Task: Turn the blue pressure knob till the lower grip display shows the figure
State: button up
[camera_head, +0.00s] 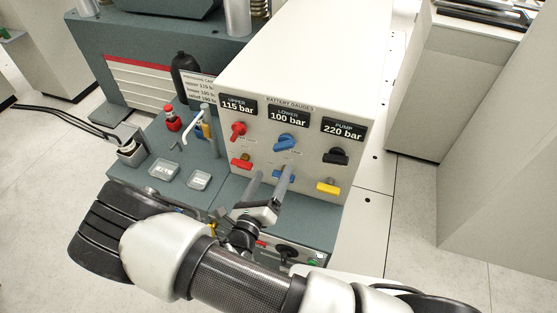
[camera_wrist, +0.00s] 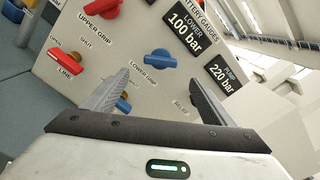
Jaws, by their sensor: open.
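The blue pressure knob (camera_head: 286,142) is on the cream panel under the lower display (camera_head: 288,117), which reads 100 bar. In the wrist view the blue knob (camera_wrist: 160,59) sits under the same display (camera_wrist: 186,29), above a "LOWER GRIP" label. My gripper (camera_head: 271,181) is open, its fingers pointing at the panel below the knob. In the wrist view the knob shows just beyond and between the fingertips (camera_wrist: 160,80), with nothing held. A smaller blue lever (camera_head: 284,176) below the knob is partly hidden by a finger.
A red knob (camera_head: 238,129) and red lever (camera_head: 241,162) are left of the blue knob, under the upper display reading 115 bar. A black knob (camera_head: 336,156) and yellow lever (camera_head: 328,187) are right, under the pump display reading 220 bar. A partly hidden placard (camera_head: 199,88) stands behind.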

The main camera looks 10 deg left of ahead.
jog(key=s, duration=0.5)
jog(key=shift+s+a, duration=0.35)
jog(key=shift+a, duration=0.05)
jog(key=d+r+m+g+h+p, duration=0.4)
jog(key=d+r+m+g+h, duration=0.3)
jog(key=d+r+m+g, duration=1.2)
jog(key=s+d+r+m+t+y+p, duration=0.1)
jog(key=s+d+r+m+t+y, duration=0.1)
jog(key=r+m, duration=0.5)
jog(key=s+d+r+m+t+y+p, duration=0.1)
jog(key=s+d+r+m+t+y, duration=0.1)
jog(key=r+m, duration=0.5)
jog(key=s+d+r+m+t+y+p, duration=0.2)
jog(key=s+d+r+m+y, duration=0.2)
jog(key=r+m, duration=0.3)
jog(key=shift+s+d+r+m+t+y, duration=0.25)
jog(key=shift+s+d+m+t+y, duration=0.15)
jog(key=shift+s+m+y, duration=0.35)
jog(key=shift+w, duration=0.1)
